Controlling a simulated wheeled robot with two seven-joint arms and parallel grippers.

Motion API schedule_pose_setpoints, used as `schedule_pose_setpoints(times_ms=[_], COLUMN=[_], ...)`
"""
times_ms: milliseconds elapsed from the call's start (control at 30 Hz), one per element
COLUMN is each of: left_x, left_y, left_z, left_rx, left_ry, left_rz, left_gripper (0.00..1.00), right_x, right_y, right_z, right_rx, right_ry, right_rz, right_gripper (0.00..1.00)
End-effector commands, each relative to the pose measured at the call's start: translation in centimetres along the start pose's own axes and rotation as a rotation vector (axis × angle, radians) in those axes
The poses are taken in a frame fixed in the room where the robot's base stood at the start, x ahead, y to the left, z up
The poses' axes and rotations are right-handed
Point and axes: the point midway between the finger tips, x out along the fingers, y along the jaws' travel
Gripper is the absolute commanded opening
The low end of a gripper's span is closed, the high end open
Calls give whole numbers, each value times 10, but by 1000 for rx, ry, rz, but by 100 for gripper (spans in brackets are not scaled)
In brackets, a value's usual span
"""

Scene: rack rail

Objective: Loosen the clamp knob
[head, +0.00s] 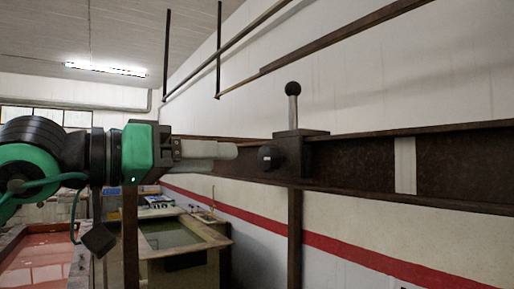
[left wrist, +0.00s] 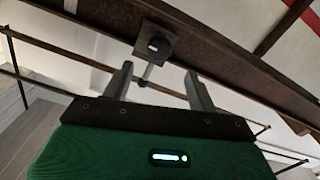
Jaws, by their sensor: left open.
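The dark clamp block (head: 307,157) sits on a rusty brown rail. Its round black clamp knob (head: 270,157) sticks out on the left, and a metal lever with a black ball (head: 293,88) stands upright on top. My left gripper (head: 237,151) comes in level from the left, its pale fingers pointing at the knob with a small gap before it. In the left wrist view the fingers (left wrist: 158,72) are spread and empty. The knob (left wrist: 156,46), with a pale mark, shows beyond the fingertips; the lever's ball (left wrist: 143,83) appears between the fingers. My right gripper is out of view.
The rail (head: 360,186) runs along the wall to the right, with a pale strip (head: 405,165) on it. A brown post (head: 295,225) stands below the clamp. Thin rods hang above. A tank (head: 170,235) stands lower down behind my arm.

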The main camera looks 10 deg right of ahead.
Motion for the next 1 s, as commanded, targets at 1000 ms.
schedule_pose_setpoints(times_ms=[1000], left_x=[85], left_y=[0], left_z=[0], left_rx=[-2], left_ry=[1], left_rz=[2], left_gripper=[27], right_x=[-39], right_y=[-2], right_z=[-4], right_rx=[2], right_ry=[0], right_rz=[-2], right_gripper=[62])
